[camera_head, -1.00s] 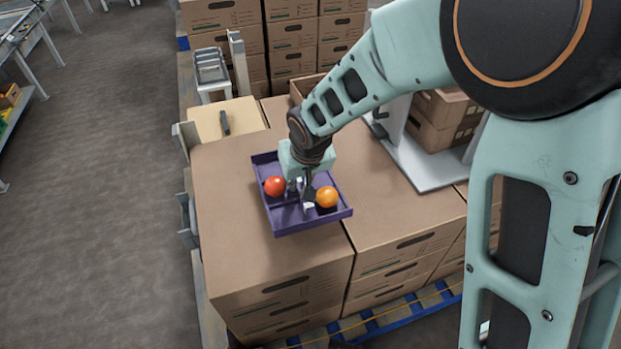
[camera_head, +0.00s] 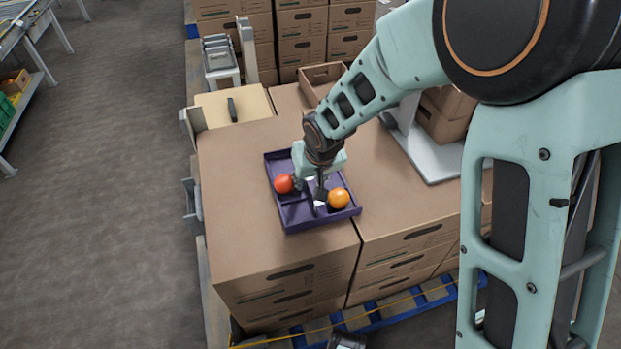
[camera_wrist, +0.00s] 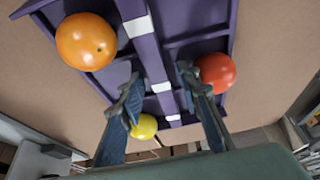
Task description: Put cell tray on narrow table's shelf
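The purple cell tray (camera_head: 297,226) is over the cardboard cartons near their front edge. It carries a red ball-shaped fruit (camera_head: 284,183) and an orange one (camera_head: 339,198); a yellow one (camera_wrist: 144,127) shows in the wrist view. My gripper (camera_head: 318,203) reaches down into the tray's middle. I cannot tell whether the tray's underside touches the cartons. I cannot make out a narrow table with certainty.
Stacked cartons (camera_head: 285,295) stand on a blue pallet. A white scale-like stand (camera_head: 430,155) and an open carton (camera_head: 322,78) are behind the tray. A metal table (camera_head: 32,28) with a low shelf is at far left. The grey floor (camera_head: 110,180) on the left is clear.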

